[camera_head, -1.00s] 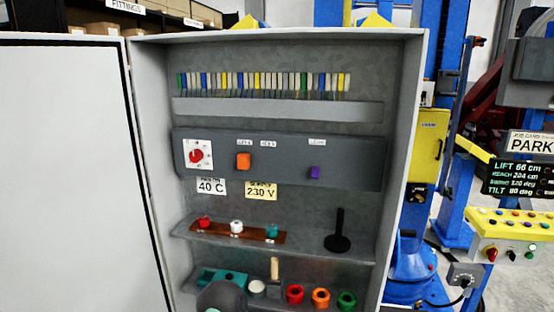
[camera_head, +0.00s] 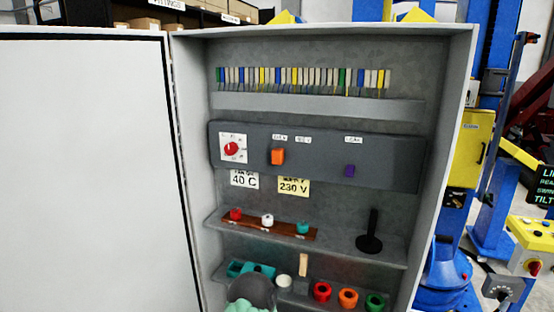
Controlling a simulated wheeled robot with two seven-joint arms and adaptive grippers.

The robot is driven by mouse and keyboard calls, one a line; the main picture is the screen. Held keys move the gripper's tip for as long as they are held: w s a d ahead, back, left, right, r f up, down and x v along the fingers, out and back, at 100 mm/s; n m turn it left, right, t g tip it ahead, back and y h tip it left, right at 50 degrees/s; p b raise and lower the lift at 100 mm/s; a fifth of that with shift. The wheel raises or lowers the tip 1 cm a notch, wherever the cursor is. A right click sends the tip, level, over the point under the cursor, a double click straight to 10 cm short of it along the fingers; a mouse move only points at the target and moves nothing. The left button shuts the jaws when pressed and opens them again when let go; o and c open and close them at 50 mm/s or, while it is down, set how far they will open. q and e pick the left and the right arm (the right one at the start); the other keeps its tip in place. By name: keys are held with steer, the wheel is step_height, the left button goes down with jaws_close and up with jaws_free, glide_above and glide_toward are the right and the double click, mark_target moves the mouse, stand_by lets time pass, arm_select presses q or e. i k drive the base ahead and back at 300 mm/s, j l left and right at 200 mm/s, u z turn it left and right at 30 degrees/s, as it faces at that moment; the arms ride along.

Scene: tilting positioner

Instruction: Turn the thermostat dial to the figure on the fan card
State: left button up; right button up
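The thermostat dial (camera_head: 231,149) is a red round knob on a white square plate, at the left end of the dark panel inside the open cabinet. Its scale figures and pointer are too small to read. A white card (camera_head: 244,179) below it reads 40 C; its top line is partly cut off, apparently the fan card. A yellow card (camera_head: 293,187) beside it reads 230 V. Neither of my grippers can be made out. A grey rounded shape with a pale green part shows at the bottom edge; I cannot tell what it is. Nothing touches the dial.
The panel also carries an orange switch (camera_head: 277,156) and a purple one (camera_head: 350,171). Below are a shelf (camera_head: 340,239) with coloured knobs on a brown strip and a black stand (camera_head: 369,236). The open white door (camera_head: 85,170) fills the left. Space before the dial is clear.

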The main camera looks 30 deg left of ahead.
mark_target(231, 148)
steer(key=k+l+u, duration=0.15)
steer(key=u, duration=1.3)
